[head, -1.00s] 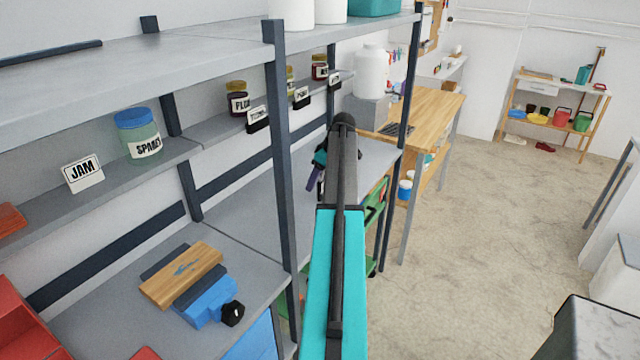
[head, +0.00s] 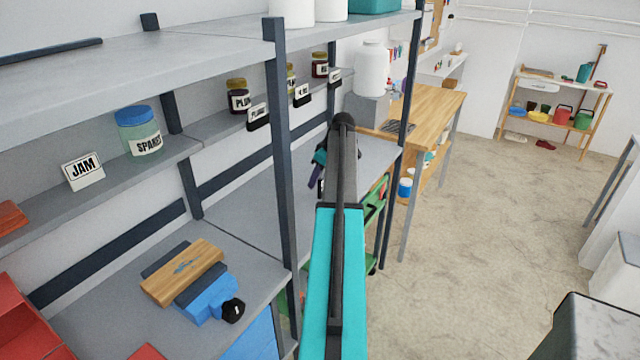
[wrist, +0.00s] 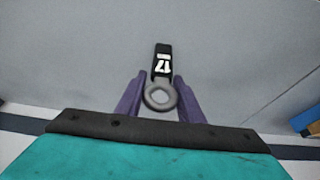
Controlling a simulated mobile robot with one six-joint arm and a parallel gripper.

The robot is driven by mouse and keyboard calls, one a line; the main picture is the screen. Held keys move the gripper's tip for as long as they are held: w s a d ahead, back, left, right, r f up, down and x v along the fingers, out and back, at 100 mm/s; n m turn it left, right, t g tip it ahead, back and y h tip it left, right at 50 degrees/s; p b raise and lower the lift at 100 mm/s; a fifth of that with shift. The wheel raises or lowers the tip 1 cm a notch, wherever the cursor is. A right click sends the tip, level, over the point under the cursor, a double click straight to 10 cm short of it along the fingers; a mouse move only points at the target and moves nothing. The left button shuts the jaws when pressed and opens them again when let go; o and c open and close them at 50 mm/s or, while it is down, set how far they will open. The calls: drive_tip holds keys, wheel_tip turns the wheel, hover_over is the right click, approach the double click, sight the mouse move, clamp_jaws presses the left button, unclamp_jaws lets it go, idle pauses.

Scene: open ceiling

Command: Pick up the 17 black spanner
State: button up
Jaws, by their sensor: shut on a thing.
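The 17 spanner (wrist: 162,62) shows in the wrist view, with a black handle marked 17 in white and a grey ring end. The ring end sits between the two purple fingers of my gripper (wrist: 159,88), which is shut on it. The handle points away from me, past the fingertips. In the head view, my gripper (head: 316,178) is partly hidden behind my arm, over the grey shelf. I cannot tell how far the spanner is from the shelf surface.
A dark shelf post (head: 283,180) stands left of my arm. A jar (head: 138,130) and a JAM sign (head: 83,171) stand on the narrow ledge. Open floor lies to the right.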

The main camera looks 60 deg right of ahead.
drive_tip(key=shift+r, duration=0.1)
drive_tip(key=s+a+r+b, duration=0.4)
drive_tip(key=s+a+b, duration=0.1)
drive_tip(key=s+a, duration=0.6)
drive_tip(key=shift+s+a+r, duration=0.15)
drive_tip(key=shift+a+r, duration=0.05)
drive_tip(key=shift+r, duration=0.2)
idle(0.7)
idle(0.5)
drive_tip(key=shift+s, duration=0.15)
